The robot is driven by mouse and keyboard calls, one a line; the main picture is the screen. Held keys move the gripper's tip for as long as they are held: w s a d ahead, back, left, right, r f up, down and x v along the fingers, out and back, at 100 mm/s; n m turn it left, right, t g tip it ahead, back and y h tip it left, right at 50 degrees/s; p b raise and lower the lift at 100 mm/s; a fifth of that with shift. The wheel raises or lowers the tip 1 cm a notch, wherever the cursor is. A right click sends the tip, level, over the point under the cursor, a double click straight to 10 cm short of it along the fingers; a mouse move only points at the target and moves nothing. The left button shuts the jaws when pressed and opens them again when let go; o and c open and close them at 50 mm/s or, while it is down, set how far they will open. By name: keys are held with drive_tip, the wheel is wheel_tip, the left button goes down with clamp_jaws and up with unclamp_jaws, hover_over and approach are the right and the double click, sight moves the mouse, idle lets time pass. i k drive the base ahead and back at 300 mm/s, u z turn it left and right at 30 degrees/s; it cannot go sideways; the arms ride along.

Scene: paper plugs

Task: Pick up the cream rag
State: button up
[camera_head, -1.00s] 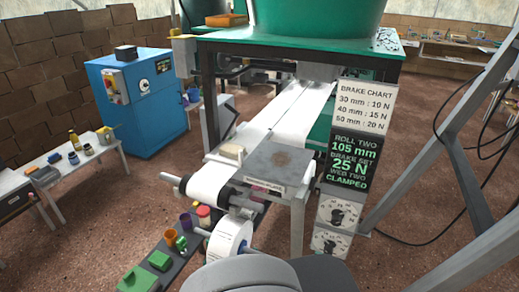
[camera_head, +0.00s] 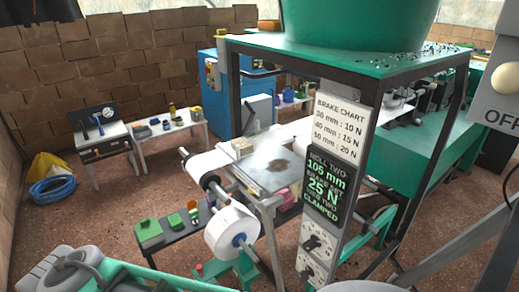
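A small cream folded piece (camera_head: 242,147), which looks like the cream rag, lies at the left back edge of the grey metal plate (camera_head: 268,182) on the paper machine. It is small in the head view, and its cloth texture cannot be made out. Nothing covers the cream piece from this side.
A white paper roll (camera_head: 232,232) sits in front of the plate. A low dark bench (camera_head: 175,243) holds green blocks and small cups. The sign post (camera_head: 327,185) stands right of the plate. Brown floor (camera_head: 130,205) is open to the left.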

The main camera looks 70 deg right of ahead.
sight(245, 147)
drive_tip(key=z, duration=1.3)
drive_tip(key=i, duration=1)
